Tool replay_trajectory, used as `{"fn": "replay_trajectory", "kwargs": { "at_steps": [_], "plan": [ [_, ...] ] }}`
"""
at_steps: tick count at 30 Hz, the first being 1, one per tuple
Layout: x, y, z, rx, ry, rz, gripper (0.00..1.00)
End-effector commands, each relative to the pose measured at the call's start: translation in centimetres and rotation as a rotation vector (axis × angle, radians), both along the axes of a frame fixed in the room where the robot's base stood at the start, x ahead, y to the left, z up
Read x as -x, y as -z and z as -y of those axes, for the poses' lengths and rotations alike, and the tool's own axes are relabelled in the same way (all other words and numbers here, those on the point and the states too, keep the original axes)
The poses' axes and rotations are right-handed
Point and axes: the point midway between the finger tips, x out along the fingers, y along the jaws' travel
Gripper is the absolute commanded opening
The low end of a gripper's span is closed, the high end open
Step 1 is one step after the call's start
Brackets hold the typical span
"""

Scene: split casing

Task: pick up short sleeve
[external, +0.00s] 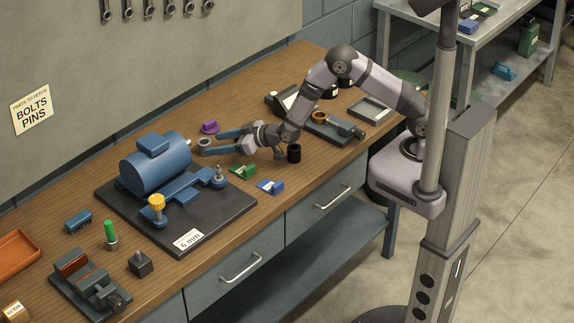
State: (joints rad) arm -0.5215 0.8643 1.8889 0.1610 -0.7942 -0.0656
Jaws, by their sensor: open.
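My gripper (211,144) is low over the bench, its two blue-grey fingers spread and pointing left. A small grey ring-like part (204,143), which looks like the short sleeve, is at the fingertips. I cannot tell whether the fingers touch it or how far they reach around it. A black upright sleeve-like cylinder (294,154) stands on the bench to the right, just below my wrist.
A purple flanged part (209,127) lies close behind the fingers. A blue motor casing (156,163) stands on a dark plate (232,204) to the left. Green (243,170) and blue (270,186) small blocks lie in front. A grey fixture (335,126) is at right.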

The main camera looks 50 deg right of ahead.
Motion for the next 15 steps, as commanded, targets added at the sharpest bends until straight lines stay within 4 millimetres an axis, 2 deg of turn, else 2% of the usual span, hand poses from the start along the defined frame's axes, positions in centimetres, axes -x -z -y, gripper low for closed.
{"fn": "replay_trajectory", "kwargs": {
  "at_steps": [11,15],
  "plan": [
    [-0.8,0.3,-0.4,0.000,0.000,-0.001,0.59],
    [-1.7,0.5,-0.8,0.001,0.001,-0.002,0.59]
  ]
}}
